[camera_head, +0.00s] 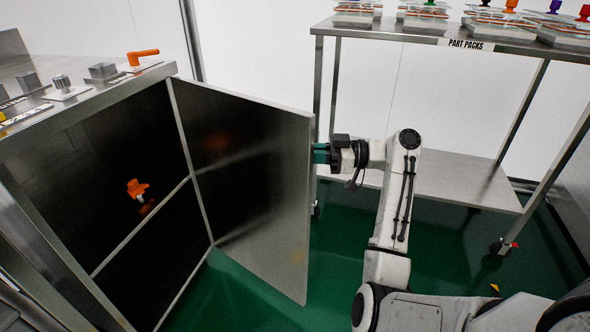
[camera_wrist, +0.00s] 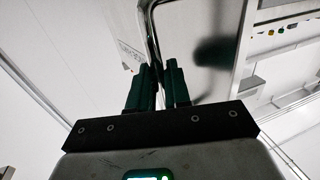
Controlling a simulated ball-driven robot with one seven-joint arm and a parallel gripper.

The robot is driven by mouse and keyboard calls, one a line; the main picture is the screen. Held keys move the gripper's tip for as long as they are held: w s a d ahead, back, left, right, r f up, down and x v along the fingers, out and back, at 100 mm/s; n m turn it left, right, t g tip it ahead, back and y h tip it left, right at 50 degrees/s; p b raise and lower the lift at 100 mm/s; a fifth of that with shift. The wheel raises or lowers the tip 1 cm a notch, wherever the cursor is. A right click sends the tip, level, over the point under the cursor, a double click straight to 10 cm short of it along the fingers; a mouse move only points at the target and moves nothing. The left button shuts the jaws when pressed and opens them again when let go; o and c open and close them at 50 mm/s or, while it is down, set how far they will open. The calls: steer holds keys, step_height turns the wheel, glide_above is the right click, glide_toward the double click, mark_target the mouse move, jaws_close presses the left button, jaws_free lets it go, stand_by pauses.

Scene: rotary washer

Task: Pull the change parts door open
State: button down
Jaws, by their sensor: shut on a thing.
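The change parts door (camera_head: 255,190) is a grey metal panel hinged on the cabinet (camera_head: 95,190). It stands swung well open, and the dark inside of the cabinet shows in the head view. My gripper (camera_head: 318,153) is at the door's far free edge, mostly on its outer side. In the wrist view, my gripper (camera_wrist: 159,85) has its two dark green fingers close together, shut on the door handle. The handle shows as a metal bar (camera_wrist: 151,35) running up from between the fingers. The grip point itself is mostly hidden in the head view.
An orange part (camera_head: 137,188) is inside the cabinet. An orange lever (camera_head: 143,56) and several knobs are on top. A wheeled rack (camera_head: 480,40) labelled PART PACKS stands close behind my arm at the right. Green floor (camera_head: 335,280) is clear below the door.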

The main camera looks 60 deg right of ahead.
steer(key=w+d+n+g+y+b, duration=0.3)
steer(key=d+b, duration=0.5)
steer(key=d, duration=0.3)
steer(key=shift+w+n+g+y+b, duration=0.15)
steer(key=shift+n+g+y+b, duration=0.25)
steer(key=shift+y, duration=0.4)
steer(key=shift+d, duration=0.1)
steer(key=c, duration=1.5)
jaws_free()
steer(key=shift+c, duration=0.2)
steer(key=o, duration=0.3)
steer(key=shift+w+a, duration=0.15)
steer(key=shift+a, duration=0.05)
steer(key=shift+d, duration=0.1)
steer(key=shift+s, duration=0.2)
